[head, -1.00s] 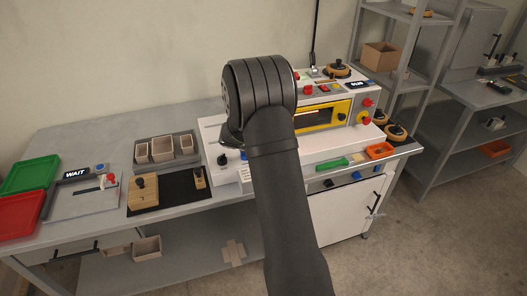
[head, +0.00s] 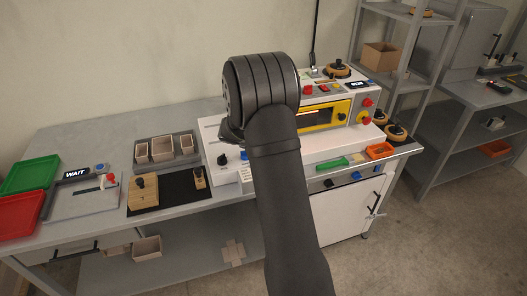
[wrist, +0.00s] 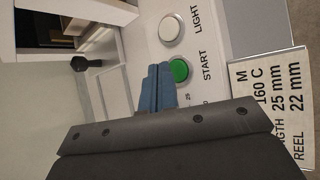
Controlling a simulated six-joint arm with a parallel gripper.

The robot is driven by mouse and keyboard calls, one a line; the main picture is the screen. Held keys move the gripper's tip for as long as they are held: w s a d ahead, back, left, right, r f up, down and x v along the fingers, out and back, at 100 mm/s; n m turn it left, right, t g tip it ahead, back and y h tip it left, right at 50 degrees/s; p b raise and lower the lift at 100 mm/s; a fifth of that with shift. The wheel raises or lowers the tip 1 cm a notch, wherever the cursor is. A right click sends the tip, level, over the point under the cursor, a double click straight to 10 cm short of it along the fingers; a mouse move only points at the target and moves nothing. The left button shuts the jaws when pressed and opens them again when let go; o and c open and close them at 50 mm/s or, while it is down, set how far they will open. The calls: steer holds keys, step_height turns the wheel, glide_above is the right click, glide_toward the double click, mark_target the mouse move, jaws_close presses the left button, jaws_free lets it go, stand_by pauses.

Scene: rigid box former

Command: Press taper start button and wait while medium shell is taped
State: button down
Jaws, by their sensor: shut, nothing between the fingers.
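The white taping machine (head: 325,148) stands on the bench, partly hidden behind my arm. In the wrist view, its panel has a green button (wrist: 180,69) marked START and a white button (wrist: 172,28) marked LIGHT. My gripper (wrist: 158,76) is shut and empty, its blue fingers at the left edge of the green button. I cannot tell whether they touch it. In the head view my arm hides the fingers and button. A dark opening (wrist: 45,28) shows at the wrist view's upper left; I cannot identify a medium shell inside.
A label (wrist: 270,105) reading M, 160 C, 25 mm and 22 mm is beside the buttons. A dark knob (wrist: 80,63) stands left of my fingers. Left on the bench are a grey tray (head: 190,161) of cardboard shells, a wooden block (head: 143,194) and a WAIT sign (head: 76,174).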

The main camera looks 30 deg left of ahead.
steer(key=shift+r, duration=2.5)
step_height(320, 180, up, 4)
steer(key=shift+f, duration=0.1)
